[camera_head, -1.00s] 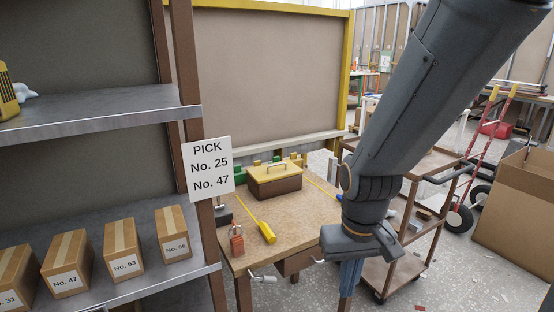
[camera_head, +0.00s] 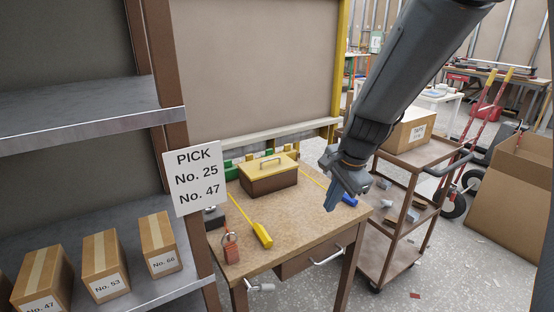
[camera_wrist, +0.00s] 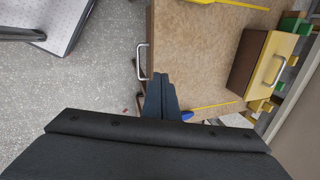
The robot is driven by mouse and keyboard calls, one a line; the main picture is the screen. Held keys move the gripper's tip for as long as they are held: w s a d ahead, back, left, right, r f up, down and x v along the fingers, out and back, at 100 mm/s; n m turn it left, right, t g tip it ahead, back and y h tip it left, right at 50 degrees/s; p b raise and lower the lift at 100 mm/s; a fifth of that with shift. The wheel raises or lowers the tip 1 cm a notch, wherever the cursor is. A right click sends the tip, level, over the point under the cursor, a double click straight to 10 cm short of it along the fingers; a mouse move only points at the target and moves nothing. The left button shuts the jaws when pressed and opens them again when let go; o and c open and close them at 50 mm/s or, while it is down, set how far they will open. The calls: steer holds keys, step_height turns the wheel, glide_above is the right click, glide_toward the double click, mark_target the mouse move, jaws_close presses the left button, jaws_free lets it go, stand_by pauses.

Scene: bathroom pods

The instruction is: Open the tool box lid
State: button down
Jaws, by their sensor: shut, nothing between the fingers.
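The tool box (camera_head: 268,184) is a brown box with a yellow lid (camera_head: 270,166) and a handle on top. It stands at the back of the wooden workbench, and its lid is down. It also shows at the right of the wrist view (camera_wrist: 258,62), with its handle (camera_wrist: 273,70) visible. My gripper (camera_head: 331,207) is at the right side of the bench, to the right of the tool box and apart from it. In the wrist view its fingers (camera_wrist: 160,80) are together, with nothing between them, over the bench's edge.
On the workbench (camera_head: 290,228) lie a yellow-handled tool (camera_head: 262,235), a red padlock (camera_head: 231,247) and a blue-handled tool (camera_head: 349,200). A shelf with boxes (camera_head: 160,244) and a PICK sign (camera_head: 197,177) stands left. A brown cart (camera_head: 405,185) stands right. The bench middle is clear.

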steer(key=w+a+r+m+t+y+p, duration=0.1)
steer(key=w+a+m, duration=0.2)
steer(key=w+m, duration=0.25)
steer(key=w+a+r+m+t, duration=0.1)
steer(key=w+a+r+m, duration=0.1)
steer(key=w+a+m, duration=0.35)
steer(key=m+t+y+p, duration=0.1)
steer(key=m, duration=0.5)
glide_toward(271, 166)
steer(key=p+x, duration=0.1)
steer(key=x, duration=0.4)
steer(key=shift+f, duration=0.2)
steer(key=shift+r+p, duration=0.2)
steer(key=shift+p, duration=0.25)
